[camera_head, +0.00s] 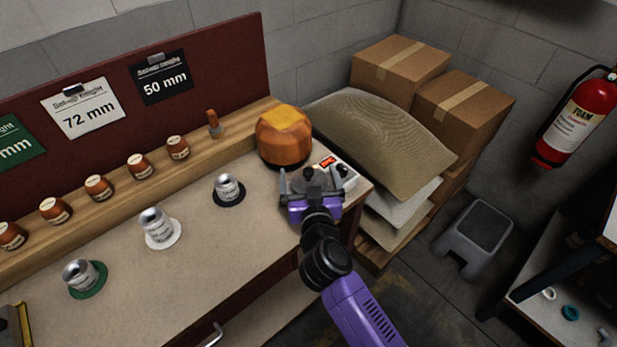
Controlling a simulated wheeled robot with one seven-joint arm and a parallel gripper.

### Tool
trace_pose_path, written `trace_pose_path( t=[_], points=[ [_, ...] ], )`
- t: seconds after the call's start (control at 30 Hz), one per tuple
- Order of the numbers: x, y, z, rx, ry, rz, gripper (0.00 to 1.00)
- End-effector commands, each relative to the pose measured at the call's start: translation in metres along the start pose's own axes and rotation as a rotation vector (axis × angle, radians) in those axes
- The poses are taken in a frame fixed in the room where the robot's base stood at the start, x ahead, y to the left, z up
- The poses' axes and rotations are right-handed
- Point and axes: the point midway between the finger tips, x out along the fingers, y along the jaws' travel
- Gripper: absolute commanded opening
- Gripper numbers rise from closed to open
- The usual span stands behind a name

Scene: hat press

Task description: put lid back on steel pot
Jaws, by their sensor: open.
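My gripper (312,174) is open above the right end of the workbench, its two grey fingers spread apart. A grey, rounded metal-looking thing (296,183) shows between and behind the fingers. It may be the steel pot or its lid; my gripper hides much of it, so I cannot tell which, or whether the fingers touch it. No separate pot or lid can be clearly made out elsewhere. A small white device with a red display (328,162) sits just behind my gripper, partly hidden.
An orange-brown rounded block (284,137) stands close behind my gripper. Metal cans stand on a black disc (229,200), a white disc (162,241) and a green disc (95,284). Several small brown jars line the wooden ledge (117,191). Stacked sacks (385,135) lie beyond the bench's right end.

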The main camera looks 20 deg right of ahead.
Motion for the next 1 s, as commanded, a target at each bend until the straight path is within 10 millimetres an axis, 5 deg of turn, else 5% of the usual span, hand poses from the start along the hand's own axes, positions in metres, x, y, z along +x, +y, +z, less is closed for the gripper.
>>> trace_pose_path(
  t=[0.5,1.0],
  points=[
    [-0.098,0.0,-0.002,-0.001,-0.002,-0.002,1.0],
    [-0.121,0.0,-0.002,0.0,0.001,0.0,1.0]
  ],
)
